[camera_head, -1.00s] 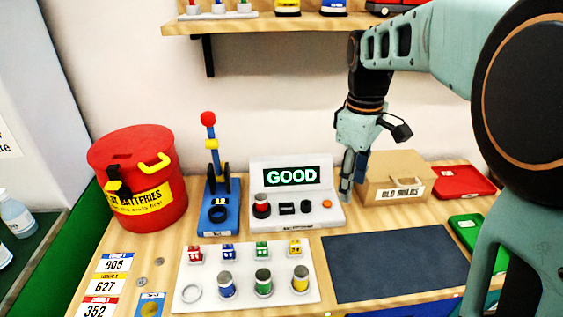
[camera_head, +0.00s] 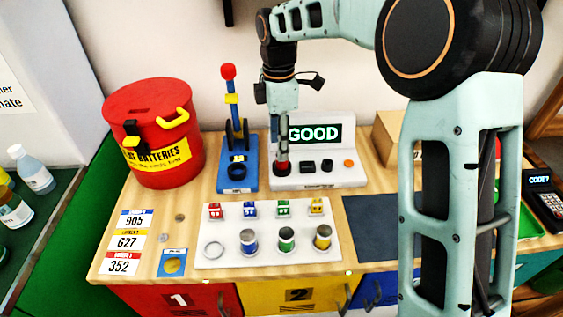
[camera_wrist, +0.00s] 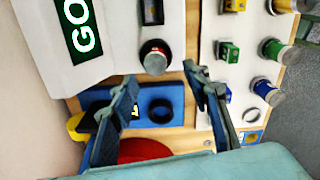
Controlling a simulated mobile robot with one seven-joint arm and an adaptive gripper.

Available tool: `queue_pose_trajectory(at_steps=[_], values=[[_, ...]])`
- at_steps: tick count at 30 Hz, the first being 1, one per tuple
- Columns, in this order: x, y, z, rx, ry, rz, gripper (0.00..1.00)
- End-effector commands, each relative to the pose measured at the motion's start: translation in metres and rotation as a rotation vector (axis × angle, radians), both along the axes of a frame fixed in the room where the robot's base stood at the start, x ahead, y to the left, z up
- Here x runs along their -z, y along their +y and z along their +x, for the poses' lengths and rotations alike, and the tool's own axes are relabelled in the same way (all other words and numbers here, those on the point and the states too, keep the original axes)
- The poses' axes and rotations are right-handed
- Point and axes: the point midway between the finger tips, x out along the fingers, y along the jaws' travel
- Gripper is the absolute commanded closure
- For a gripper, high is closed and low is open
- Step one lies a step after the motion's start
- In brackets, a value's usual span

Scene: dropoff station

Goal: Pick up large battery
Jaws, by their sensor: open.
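A large red-banded battery with a silver top (camera_head: 282,156) stands upright in the left socket of the white tester (camera_head: 335,177), whose screen reads GOOD. The battery also shows in the wrist view (camera_wrist: 155,58), just beyond the fingertips. My gripper (camera_head: 282,138) points down above the battery. In the wrist view its two fingers (camera_wrist: 160,76) are spread and empty, with the battery apart from them. Blue (camera_head: 248,241), green (camera_head: 287,239) and yellow (camera_head: 322,237) large batteries stand on a white tray (camera_head: 222,262), beside an empty ring at its left end.
A blue lever device (camera_head: 237,180) stands just left of the tester. A red battery bin (camera_head: 150,110) is at the far left. Small coloured blocks line the tray's back. A cardboard box (camera_head: 387,140) and a dark mat (camera_head: 375,225) are on the right, partly behind my arm.

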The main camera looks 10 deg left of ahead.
Motion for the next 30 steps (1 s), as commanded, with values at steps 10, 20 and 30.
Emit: queue_pose_trajectory(at_steps=[10, 20, 30], values=[[0.045, -0.007, 0.007, 0.001, 0.004, -0.002, 0.56], [0.052, -0.006, 0.008, 0.001, 0.0, 0.0, 0.57], [0.052, -0.006, 0.008, 0.001, 0.001, 0.0, 0.95]])
